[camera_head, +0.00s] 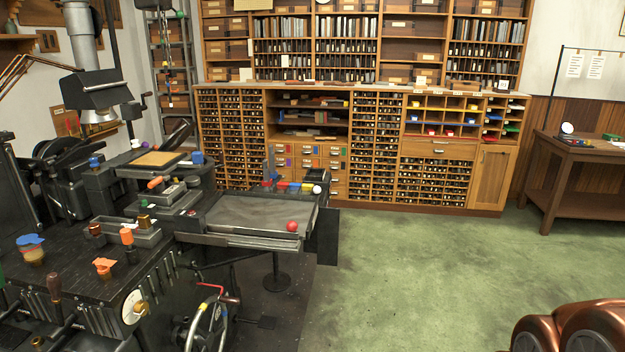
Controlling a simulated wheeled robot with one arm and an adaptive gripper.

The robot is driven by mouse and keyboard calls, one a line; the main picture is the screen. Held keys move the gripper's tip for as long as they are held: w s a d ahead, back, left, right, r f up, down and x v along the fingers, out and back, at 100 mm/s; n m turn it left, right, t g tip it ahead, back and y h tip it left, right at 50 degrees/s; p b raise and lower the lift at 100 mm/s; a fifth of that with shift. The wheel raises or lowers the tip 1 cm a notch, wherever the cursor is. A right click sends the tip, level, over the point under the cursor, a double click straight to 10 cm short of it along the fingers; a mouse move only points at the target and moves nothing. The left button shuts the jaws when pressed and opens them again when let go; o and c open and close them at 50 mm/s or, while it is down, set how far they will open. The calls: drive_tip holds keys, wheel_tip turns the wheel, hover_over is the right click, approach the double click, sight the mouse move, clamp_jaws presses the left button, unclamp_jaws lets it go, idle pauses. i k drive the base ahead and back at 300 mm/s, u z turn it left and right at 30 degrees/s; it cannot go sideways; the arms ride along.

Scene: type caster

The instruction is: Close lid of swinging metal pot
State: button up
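The black type casting machine (110,240) fills the left side of the head view. A dark hood (92,90) on a grey metal duct hangs over its back left part. A small shiny metal part (98,117) shows just under the hood. It may belong to the metal pot, but it is too small and covered to tell. I cannot make out a lid or whether it is open. My gripper is not in view.
Green floor (430,270) is clear right of the machine. The machine's tray (250,215) juts right, with a red knob (292,226) at its edge. A wheel (208,325) stands low in front. Wooden type cabinets (375,145) line the back; a wooden table (580,155) stands right.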

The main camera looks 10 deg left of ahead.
sight(167, 146)
drive_tip(key=i, duration=7.15)
drive_tip(key=u, duration=3.15)
drive_tip(key=i, duration=2.3)
